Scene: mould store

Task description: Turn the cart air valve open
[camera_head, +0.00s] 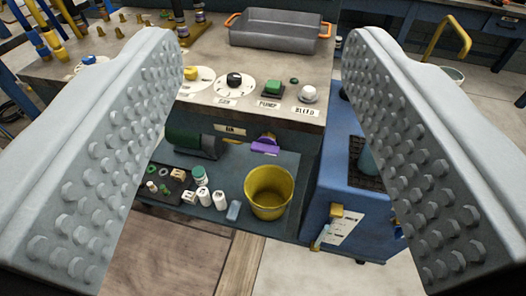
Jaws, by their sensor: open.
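My gripper (264,52) is open and empty. Its two pale, studded fingers reach up the left and right sides of the view, and the bench shows between them. On the bench's front edge is a small label (231,129), too small to read surely. Right of it a purple handle (265,146) sticks out below the top. I cannot tell for sure whether this handle is the cart air valve, or whether it is open. The fingers appear apart from it.
The worktop (215,115) has a yellow knob (192,73), a black knob (234,79), a green button (270,89) and a pale knob (309,93). A grey tray (276,28) stands behind. A yellow bucket (269,192) and small bottles stand on the lower shelf. A blue unit (345,190) stands right.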

